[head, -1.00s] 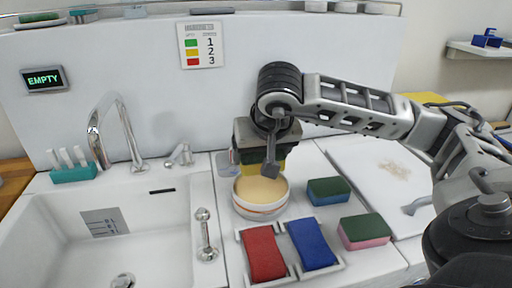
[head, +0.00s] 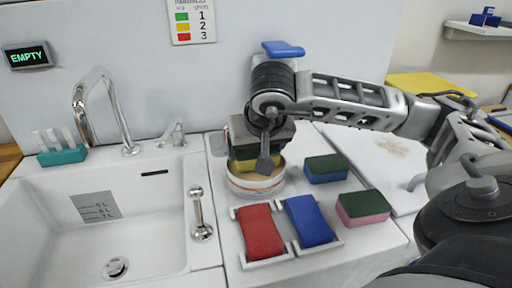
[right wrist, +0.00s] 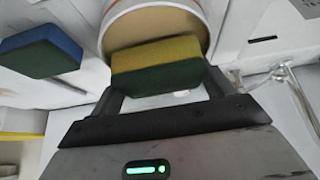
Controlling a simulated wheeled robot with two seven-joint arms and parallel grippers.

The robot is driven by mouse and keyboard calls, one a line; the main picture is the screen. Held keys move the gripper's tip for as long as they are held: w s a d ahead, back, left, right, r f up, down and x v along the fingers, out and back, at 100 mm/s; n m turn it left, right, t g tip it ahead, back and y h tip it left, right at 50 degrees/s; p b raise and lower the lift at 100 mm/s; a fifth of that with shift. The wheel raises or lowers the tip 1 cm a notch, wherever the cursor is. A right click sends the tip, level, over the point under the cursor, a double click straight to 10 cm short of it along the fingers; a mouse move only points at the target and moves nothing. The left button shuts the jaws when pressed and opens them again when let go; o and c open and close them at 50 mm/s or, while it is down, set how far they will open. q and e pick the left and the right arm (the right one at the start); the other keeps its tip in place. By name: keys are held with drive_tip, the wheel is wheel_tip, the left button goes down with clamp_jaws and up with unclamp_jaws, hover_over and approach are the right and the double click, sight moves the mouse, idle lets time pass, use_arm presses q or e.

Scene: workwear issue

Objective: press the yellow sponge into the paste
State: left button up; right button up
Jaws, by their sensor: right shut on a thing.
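The yellow sponge (head: 243,165), with a dark green layer, is held in my right gripper (head: 264,160). The right gripper is shut on it, and the sponge's yellow side faces the bowl. A round white bowl (head: 250,188) stands on the counter directly below, and the sponge sits at its mouth. Tan paste shows beyond the sponge in the right wrist view (right wrist: 155,24); the sponge (right wrist: 158,62) covers part of the bowl's opening there. I cannot tell whether the sponge touches the paste. My left gripper is not in view.
A blue-green sponge (head: 326,170) and a pink-green sponge (head: 363,208) lie right of the bowl. A red cloth (head: 260,231) and a blue cloth (head: 310,222) lie in front on white holders. The sink (head: 80,225) with its faucet (head: 100,105) is at left.

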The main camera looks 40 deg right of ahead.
drive_tip(key=shift+s+f+b, duration=0.1)
drive_tip(key=shift+f+b, duration=0.6)
drive_tip(key=shift+b, duration=0.05)
idle(1.9)
drive_tip(key=shift+r+p, duration=0.95)
drive_tip(key=shift+r, duration=0.35)
drive_tip(key=shift+r+p, duration=1.65)
drive_tip(key=shift+r, duration=0.7)
drive_tip(key=shift+f, duration=0.1)
